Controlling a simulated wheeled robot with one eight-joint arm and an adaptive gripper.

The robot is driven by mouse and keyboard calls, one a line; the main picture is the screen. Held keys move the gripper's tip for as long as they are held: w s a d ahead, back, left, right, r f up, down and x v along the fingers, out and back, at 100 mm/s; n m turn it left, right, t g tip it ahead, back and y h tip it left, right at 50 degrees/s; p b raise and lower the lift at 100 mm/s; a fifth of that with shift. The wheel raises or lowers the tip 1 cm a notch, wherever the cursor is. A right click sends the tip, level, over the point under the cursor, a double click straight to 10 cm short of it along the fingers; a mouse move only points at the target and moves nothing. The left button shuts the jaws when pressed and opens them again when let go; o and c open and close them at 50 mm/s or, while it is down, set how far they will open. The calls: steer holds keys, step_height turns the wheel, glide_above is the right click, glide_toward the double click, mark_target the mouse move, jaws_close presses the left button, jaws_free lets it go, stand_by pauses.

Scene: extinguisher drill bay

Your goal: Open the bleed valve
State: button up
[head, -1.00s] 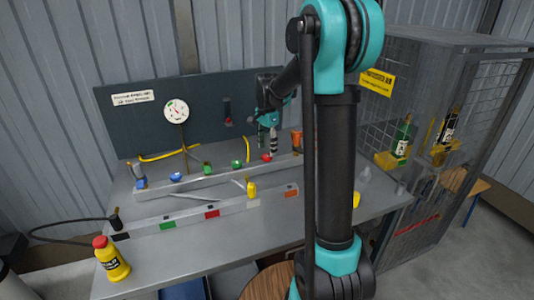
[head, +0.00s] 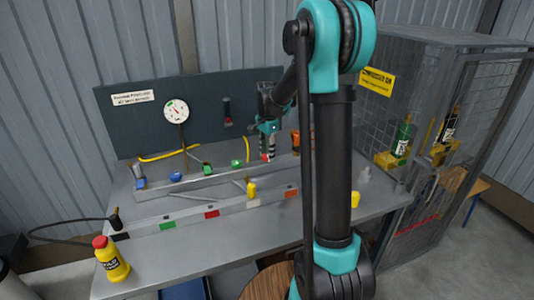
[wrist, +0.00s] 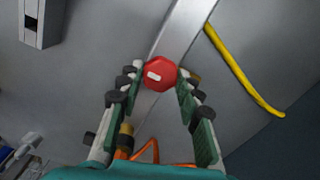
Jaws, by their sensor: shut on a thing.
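A red knob (wrist: 160,74) with a white mark on its top sits over a pale metal rail in the wrist view. My gripper (wrist: 158,82) has its two green-padded fingers closed on either side of the knob. In the head view my gripper (head: 267,148) points down at the right part of the bench's rear rail, and the red knob (head: 268,157) shows only partly below it. A green knob (head: 237,163) and a blue knob (head: 176,176) sit further left. I see no readable label that names the bleed valve.
A round gauge (head: 176,111) is on the dark back panel (head: 140,132). A yellow hose (head: 248,150) runs close left of my gripper, and an orange object (head: 296,139) stands close right. A yellow bottle (head: 110,260) stands at the bench's front left.

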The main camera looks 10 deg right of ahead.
steer(key=shift+n, duration=0.3)
steer(key=n, duration=0.3)
steer(key=shift+n, duration=0.3)
steer(key=n, duration=1.3)
steer(key=shift+n, duration=0.3)
stand_by(0.3)
steer(key=o, duration=1.2)
steer(key=shift+c, duration=0.2)
steer(key=shift+r, duration=0.1)
